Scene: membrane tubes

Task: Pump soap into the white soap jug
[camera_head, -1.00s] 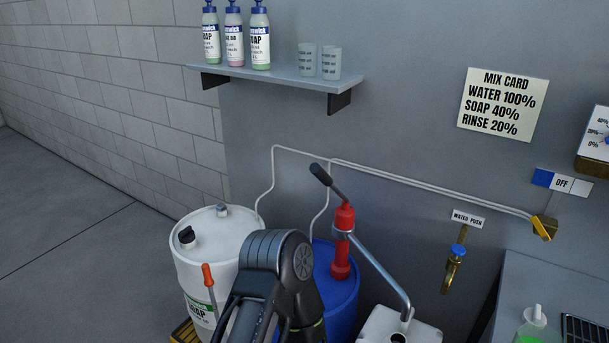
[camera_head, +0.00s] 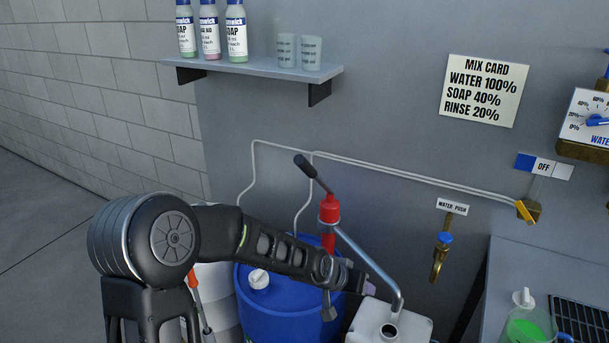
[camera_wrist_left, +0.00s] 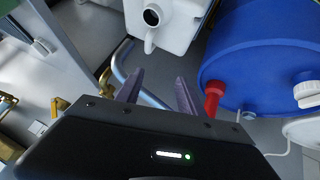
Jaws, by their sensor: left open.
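The white jug (camera_head: 365,327) stands at the bottom centre with its dark mouth upward; it also shows at the top of the left wrist view (camera_wrist_left: 178,25). A red hand pump (camera_head: 329,210) with a black-gripped lever (camera_head: 306,166) rises from the blue drum (camera_head: 270,315). Its bent steel spout (camera_head: 366,255) comes down close to the jug's mouth. The pump also shows in the wrist view (camera_wrist_left: 213,92). My left gripper (camera_wrist_left: 160,82) is open, nothing between its fingers, close to the spout and pump. My left forearm hides part of the pump. My right gripper is out of view.
A white drum (camera_head: 225,300) stands partly hidden behind my arm. A brass water tap (camera_head: 440,260) is on the wall. A counter (camera_head: 520,265) at right holds a container of green liquid (camera_head: 528,325). A shelf (camera_head: 260,70) carries bottles and cups.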

